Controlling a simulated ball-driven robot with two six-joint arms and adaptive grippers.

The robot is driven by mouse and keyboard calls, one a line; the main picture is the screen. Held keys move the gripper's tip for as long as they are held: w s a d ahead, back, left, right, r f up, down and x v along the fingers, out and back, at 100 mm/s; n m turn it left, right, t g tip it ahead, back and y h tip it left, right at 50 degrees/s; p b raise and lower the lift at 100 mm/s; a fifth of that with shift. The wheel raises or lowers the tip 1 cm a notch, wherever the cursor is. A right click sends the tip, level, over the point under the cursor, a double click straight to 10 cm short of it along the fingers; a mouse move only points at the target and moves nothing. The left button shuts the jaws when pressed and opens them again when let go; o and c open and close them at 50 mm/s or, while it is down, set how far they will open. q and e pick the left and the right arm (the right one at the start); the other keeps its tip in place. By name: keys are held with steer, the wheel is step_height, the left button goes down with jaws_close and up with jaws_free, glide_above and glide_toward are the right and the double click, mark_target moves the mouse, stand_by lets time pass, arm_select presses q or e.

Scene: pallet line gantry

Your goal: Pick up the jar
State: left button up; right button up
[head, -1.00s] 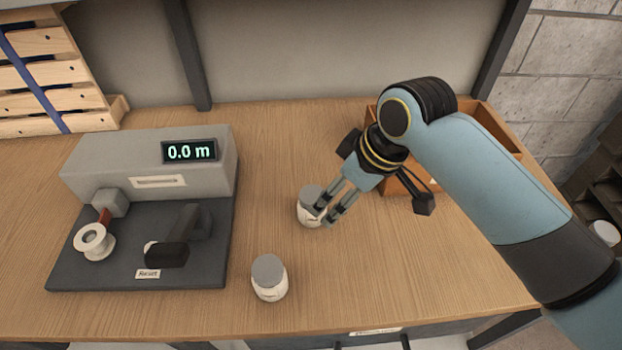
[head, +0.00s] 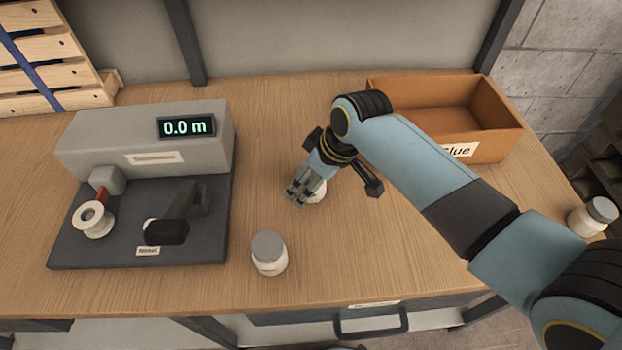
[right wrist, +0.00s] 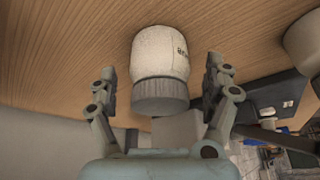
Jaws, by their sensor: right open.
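A white jar with a grey lid stands on the wooden bench; in the head view this jar (head: 319,193) is mostly hidden behind my right gripper (head: 303,193). In the right wrist view the same jar (right wrist: 160,55) shows its white labelled body and grey lid. My right gripper (right wrist: 160,88) is open there, one finger on each side of the jar, with visible gaps. A second, similar jar (head: 269,254) stands nearer the bench's front edge. A third jar (head: 594,217) stands at the far right. My left gripper is not in view.
A grey measuring machine (head: 145,150) with a "0.0 m" display and a dark base stands at the left. An open orange-brown box (head: 478,150) labelled "Glue" stands at the back right. Wooden slats (head: 45,60) are at the back left. The bench right of the second jar is clear.

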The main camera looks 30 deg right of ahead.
steer(key=c, duration=1.3)
steer(key=shift+c, duration=0.5)
steer(key=shift+r, duration=0.15)
